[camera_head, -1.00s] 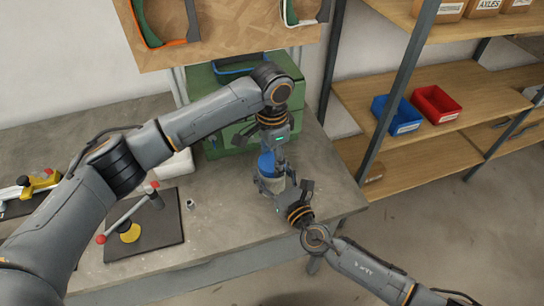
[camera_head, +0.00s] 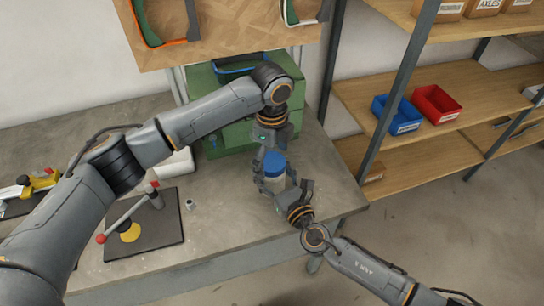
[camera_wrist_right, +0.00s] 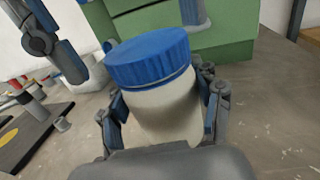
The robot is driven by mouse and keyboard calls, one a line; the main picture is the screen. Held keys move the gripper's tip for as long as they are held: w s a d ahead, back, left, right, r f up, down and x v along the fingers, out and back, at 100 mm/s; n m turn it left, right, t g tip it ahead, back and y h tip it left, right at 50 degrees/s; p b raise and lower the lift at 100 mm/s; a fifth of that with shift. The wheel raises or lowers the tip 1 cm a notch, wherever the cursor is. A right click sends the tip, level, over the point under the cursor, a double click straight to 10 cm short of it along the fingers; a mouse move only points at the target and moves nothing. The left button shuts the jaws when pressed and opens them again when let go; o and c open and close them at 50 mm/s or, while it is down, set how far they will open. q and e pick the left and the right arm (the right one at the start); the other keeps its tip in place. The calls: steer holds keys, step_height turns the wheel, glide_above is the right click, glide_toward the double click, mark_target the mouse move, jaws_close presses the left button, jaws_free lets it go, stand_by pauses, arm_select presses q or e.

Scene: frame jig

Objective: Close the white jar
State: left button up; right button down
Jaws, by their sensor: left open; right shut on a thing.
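The white jar (camera_head: 272,185) stands near the bench's right part, with a blue lid (camera_head: 274,163) on its mouth. In the right wrist view the jar (camera_wrist_right: 165,108) is large, and the lid (camera_wrist_right: 150,58) sits over its top with a thin line visible below the rim. I cannot tell how tightly it is seated. My right gripper (camera_head: 283,188) is shut around the jar's body, a finger on each side. My left gripper (camera_head: 264,153) is open just behind the lid, apart from it. Its fingers partly show behind the jar in the wrist view.
A green case (camera_head: 225,98) stands behind the jar. A dark plate with a lever jig (camera_head: 170,232) and a small metal piece (camera_head: 190,205) lie to the left. Shelving with blue (camera_head: 398,118) and red bins (camera_head: 436,103) stands at right.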

arm_select(q)
steer(key=shift+r, duration=0.1)
step_height(320, 180, up, 12)
stand_by(0.5)
arm_select(e)
steer(key=shift+c, duration=1)
jaws_free()
steer(key=v, duration=1.2)
steer(key=shift+f, duration=0.15)
